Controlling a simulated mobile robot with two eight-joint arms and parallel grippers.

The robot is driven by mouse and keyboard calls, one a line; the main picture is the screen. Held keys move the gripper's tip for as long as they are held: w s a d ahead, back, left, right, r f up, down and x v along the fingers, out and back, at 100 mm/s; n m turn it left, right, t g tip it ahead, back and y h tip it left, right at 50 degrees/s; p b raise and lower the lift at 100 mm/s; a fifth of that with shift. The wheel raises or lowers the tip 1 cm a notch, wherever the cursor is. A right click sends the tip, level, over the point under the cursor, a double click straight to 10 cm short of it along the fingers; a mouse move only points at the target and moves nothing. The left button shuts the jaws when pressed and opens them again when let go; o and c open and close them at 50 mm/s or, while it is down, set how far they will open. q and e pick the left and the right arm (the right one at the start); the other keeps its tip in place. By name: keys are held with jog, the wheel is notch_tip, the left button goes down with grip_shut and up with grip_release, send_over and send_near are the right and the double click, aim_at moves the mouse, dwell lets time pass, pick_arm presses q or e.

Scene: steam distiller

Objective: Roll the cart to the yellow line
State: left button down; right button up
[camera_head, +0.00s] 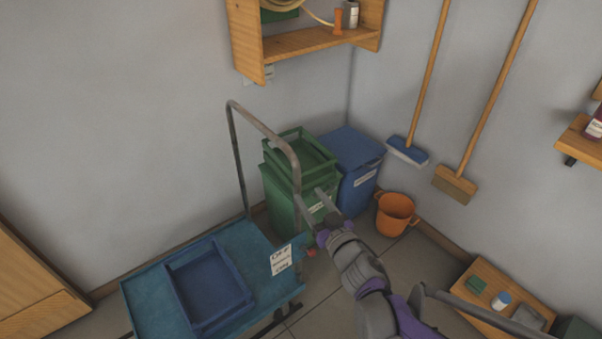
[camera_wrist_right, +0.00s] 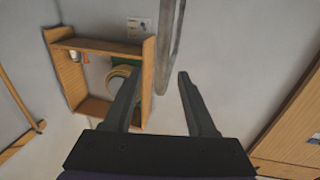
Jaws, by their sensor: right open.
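The cart (camera_head: 140,296) is a blue flat-bed trolley at the lower middle of the head view. Its grey tubular handle (camera_head: 262,126) rises at its back end, and a paper sign (camera_head: 281,260) is fixed near the handle's foot. My right gripper (camera_head: 309,193) is open and empty, beside the handle's right upright in the head view. In the right wrist view, the handle bar (camera_wrist_right: 170,50) shows ahead of the open fingers (camera_wrist_right: 160,77), close to the right finger's tip; contact cannot be told. No yellow line shows. My left gripper is not in view.
A blue tray (camera_head: 208,285) lies on the cart. A green bin (camera_head: 283,200) and a blue bin (camera_head: 357,185) stand in the corner behind the handle, with an orange bucket (camera_head: 396,214) to their right. A low wooden bench (camera_head: 480,270) stands at the right wall.

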jog(key=x, duration=1)
jog(key=shift+w+a+b, duration=0.2)
jog(key=shift+a+b, duration=0.05)
jog(key=shift+b, duration=0.1)
jog(key=shift+c, duration=0.4)
grip_shut()
dwell(0.6)
